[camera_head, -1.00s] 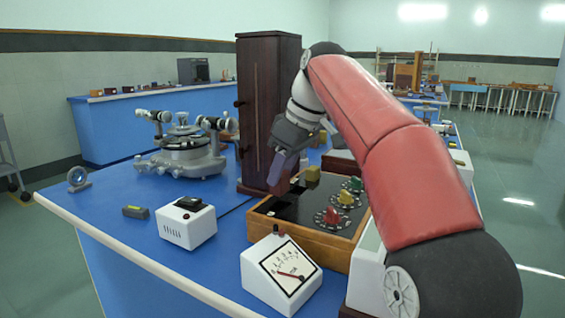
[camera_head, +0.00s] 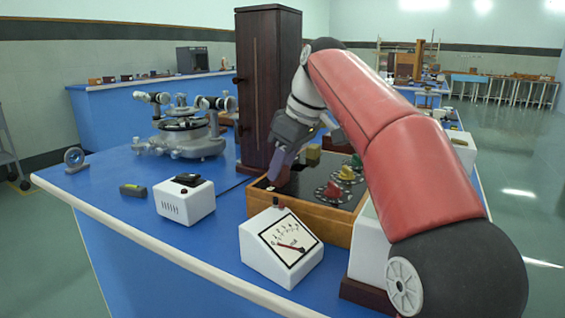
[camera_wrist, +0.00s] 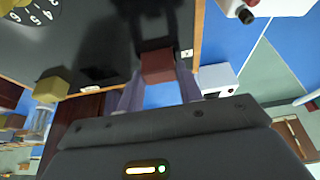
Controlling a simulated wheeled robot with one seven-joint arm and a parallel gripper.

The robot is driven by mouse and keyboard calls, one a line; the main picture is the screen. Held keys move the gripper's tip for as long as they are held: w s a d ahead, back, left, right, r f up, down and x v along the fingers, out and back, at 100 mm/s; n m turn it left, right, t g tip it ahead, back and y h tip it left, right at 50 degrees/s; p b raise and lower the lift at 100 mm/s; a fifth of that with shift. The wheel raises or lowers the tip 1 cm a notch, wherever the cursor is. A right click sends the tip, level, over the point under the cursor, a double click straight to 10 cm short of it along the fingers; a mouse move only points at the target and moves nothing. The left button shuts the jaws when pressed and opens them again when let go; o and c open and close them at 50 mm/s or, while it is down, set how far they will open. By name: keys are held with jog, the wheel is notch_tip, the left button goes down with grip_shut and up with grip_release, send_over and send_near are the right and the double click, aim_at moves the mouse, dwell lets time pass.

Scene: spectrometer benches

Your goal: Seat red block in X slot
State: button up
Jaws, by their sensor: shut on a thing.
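The red block (camera_wrist: 157,65) shows dark red between my fingertips in the wrist view. My gripper (camera_wrist: 159,82) is shut on it. In the head view my gripper (camera_head: 277,182) points down over the left part of the black panel (camera_head: 305,187) of a wooden box (camera_head: 322,221). The block is too small and shaded there to make out clearly. In the wrist view the block is over the black panel (camera_wrist: 100,40) near its wooden edge, beside a small white label (camera_wrist: 187,54). The X slot cannot be made out. I cannot tell whether the block touches the panel.
A yellow block (camera_head: 313,152) stands on the panel's far side. Green, yellow and red knobs (camera_head: 346,173) are on its right. A tall dark cabinet (camera_head: 268,80) stands close behind my gripper. A white meter (camera_head: 281,248) and a white box (camera_head: 184,199) stand in front and left.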

jog(key=o, duration=1.1)
jog(key=shift+c, duration=0.2)
jog(key=p+v, duration=0.2)
jog(key=v, duration=0.6)
jog(key=shift+p, duration=0.4)
jog(key=shift+s+f, duration=0.1)
